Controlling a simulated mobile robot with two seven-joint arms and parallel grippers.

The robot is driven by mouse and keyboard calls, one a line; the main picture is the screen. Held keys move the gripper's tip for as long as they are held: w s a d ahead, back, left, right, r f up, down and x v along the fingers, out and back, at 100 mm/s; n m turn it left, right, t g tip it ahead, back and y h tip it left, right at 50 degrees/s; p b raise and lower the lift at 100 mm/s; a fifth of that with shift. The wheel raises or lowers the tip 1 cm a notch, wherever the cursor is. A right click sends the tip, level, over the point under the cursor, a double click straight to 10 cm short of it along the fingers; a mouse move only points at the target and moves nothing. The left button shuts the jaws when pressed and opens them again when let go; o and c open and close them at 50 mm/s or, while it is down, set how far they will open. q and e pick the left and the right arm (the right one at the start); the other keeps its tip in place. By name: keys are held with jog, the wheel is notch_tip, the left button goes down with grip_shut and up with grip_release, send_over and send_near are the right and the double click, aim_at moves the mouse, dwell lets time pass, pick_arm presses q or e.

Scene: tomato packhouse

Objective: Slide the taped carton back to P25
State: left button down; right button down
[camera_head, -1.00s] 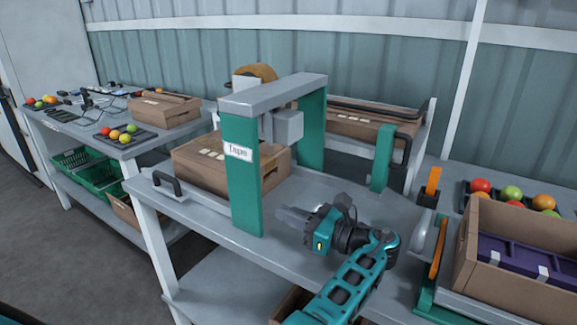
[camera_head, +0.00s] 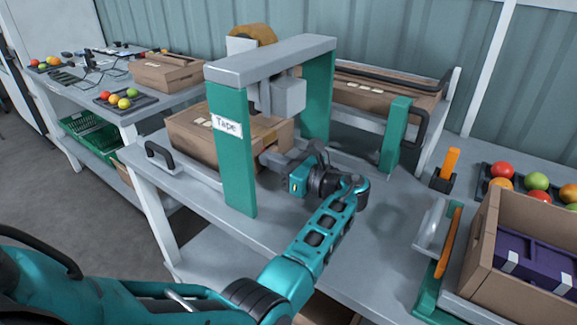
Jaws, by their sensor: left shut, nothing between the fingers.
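The brown carton (camera_head: 192,141) stands on the grey bench under the tape machine (camera_head: 232,165), a green arch with a grey top beam and a "Tape" label. One green post hides part of the carton. My left gripper (camera_head: 268,158) is shut and empty, with its fingertips at the carton's right end, behind the near post. I cannot tell whether they touch it. My right gripper is not in view. No P25 marking is readable.
Another carton (camera_head: 375,97) lies on a rack behind. At right, an open box (camera_head: 530,235) holds a purple crate, near a tray of tomatoes (camera_head: 535,185). A black handle (camera_head: 163,160) stands at the bench's left end.

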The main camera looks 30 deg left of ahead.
aim_at(256, 152)
pick_arm(q)
jog(key=shift+a, duration=0.75)
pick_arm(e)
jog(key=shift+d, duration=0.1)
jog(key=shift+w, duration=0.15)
